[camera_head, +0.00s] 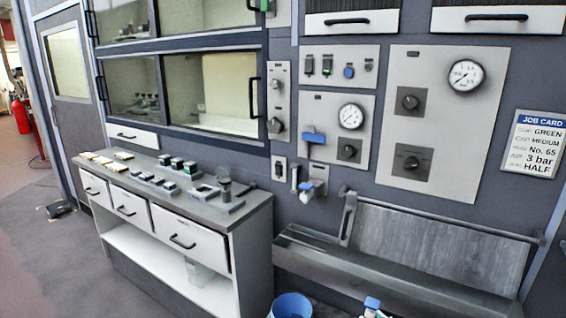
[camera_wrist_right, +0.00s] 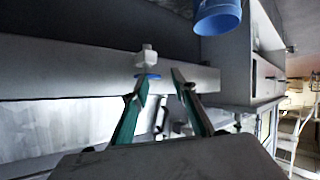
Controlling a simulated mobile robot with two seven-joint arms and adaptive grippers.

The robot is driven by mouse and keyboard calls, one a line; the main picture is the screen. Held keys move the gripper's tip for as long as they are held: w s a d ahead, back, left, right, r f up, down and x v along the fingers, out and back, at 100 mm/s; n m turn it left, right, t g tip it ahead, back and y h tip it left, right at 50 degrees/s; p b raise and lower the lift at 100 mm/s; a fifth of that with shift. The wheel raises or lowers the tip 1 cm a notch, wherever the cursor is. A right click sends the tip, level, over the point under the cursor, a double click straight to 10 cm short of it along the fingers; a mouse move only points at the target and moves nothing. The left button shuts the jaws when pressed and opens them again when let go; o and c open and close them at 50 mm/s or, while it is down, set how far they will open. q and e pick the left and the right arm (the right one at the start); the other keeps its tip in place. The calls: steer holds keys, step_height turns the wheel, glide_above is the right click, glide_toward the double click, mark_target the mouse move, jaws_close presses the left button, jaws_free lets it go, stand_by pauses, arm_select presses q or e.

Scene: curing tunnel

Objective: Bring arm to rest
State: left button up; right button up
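My right gripper (camera_wrist_right: 159,78) shows in the right wrist view, with its two green-sided fingers spread apart. I see nothing held between them. A small white and blue item (camera_wrist_right: 147,60) shows just beyond the fingertips; I cannot tell how far away it is. A white and blue item (camera_head: 372,307) also shows at the bottom edge of the head view, partly cut off. Neither arm can be made out in the head view, and my left gripper is in no view.
A drawer bench (camera_head: 250,228) with small parts stands left of centre. A blue bucket (camera_head: 291,306) is at its right, also in the wrist view (camera_wrist_right: 217,16). A trough (camera_head: 390,276) runs along the panel wall at right. A job card (camera_head: 537,145) hangs there. Floor at left is mostly clear.

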steer(key=s+a+f, duration=0.1)
steer(key=s+f, duration=0.3)
steer(key=s, duration=0.5)
steer(key=s+a+f+g+y, duration=0.1)
steer(key=s+f, duration=0.3)
steer(key=s, duration=0.5)
steer(key=s+a+f+n+y, duration=0.1)
steer(key=s+f, duration=0.3)
steer(key=s, duration=0.5)
steer(key=shift+s+a+f, duration=0.25)
steer(key=shift+a, duration=0.6)
